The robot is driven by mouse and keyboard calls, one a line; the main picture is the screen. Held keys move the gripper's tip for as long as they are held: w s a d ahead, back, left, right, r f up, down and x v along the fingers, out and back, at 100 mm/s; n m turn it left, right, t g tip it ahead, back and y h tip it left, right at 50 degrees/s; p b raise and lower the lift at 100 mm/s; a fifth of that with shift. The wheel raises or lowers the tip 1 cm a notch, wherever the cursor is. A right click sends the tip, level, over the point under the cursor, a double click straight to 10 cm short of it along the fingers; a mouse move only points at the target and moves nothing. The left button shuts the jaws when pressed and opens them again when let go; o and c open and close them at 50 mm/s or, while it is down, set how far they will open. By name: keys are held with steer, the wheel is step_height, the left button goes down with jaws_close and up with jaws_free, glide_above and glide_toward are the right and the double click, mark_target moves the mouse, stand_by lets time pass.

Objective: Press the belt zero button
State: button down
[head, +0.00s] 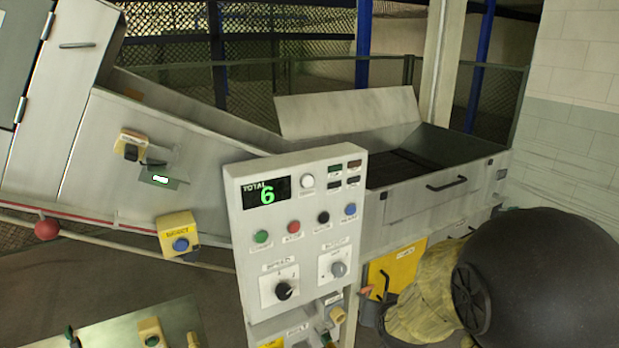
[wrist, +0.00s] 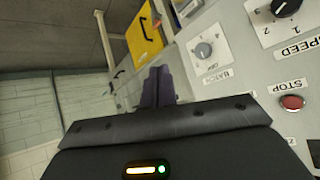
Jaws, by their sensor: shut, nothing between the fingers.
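The pale control panel (head: 295,240) stands mid-picture in the head view, its green display (head: 267,192) reading TOTAL 6. A white button (head: 307,181) sits right of the display. Below are a green (head: 262,237), a red (head: 293,226), a black (head: 323,217) and a blue button (head: 350,209). Labels are too small here to tell which is belt zero. In the wrist view, my gripper (wrist: 158,88) is shut and empty, apart from the buttons. The red STOP button (wrist: 292,102) and the speed knob (wrist: 285,6) show to its right. I cannot make out my fingertips in the head view.
A large dark rounded body (head: 530,270) fills the head view's lower right, beside the panel. A yellow plate (head: 395,270) is behind. A metal bin (head: 440,175) stands at the back. A blue button on a yellow box (head: 180,244) is left. A bench (head: 120,330) is front left.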

mark_target(308, 182)
steer(key=w+a+r+m+t+h+p, duration=0.15)
steer(key=w+a+r+t, duration=0.25)
steer(key=w+r+t, duration=0.4)
steer(key=s+a+r+t+p, duration=0.1)
steer(key=a+r+t, duration=0.5)
steer(key=r, duration=0.6)
steer(key=shift+s+a+r+p, duration=0.4)
steer(key=shift+a+p, duration=0.05)
steer(key=shift+w+a+p, duration=0.25)
steer(key=shift+w+a, duration=0.6)
steer(key=shift+w, duration=0.4)
steer(key=shift+w+a+p, duration=0.3)
steer(key=shift+w+a, duration=0.5)
steer(key=shift+w, duration=0.4)
steer(key=shift+w+a+p, duration=0.25)
steer(key=shift+w+a, duration=0.6)
steer(key=shift+w, duration=0.4)
steer(key=shift+w+a+b, duration=0.2)
steer(key=shift+w+b, duration=0.1)
steer(key=shift+b, duration=0.15)
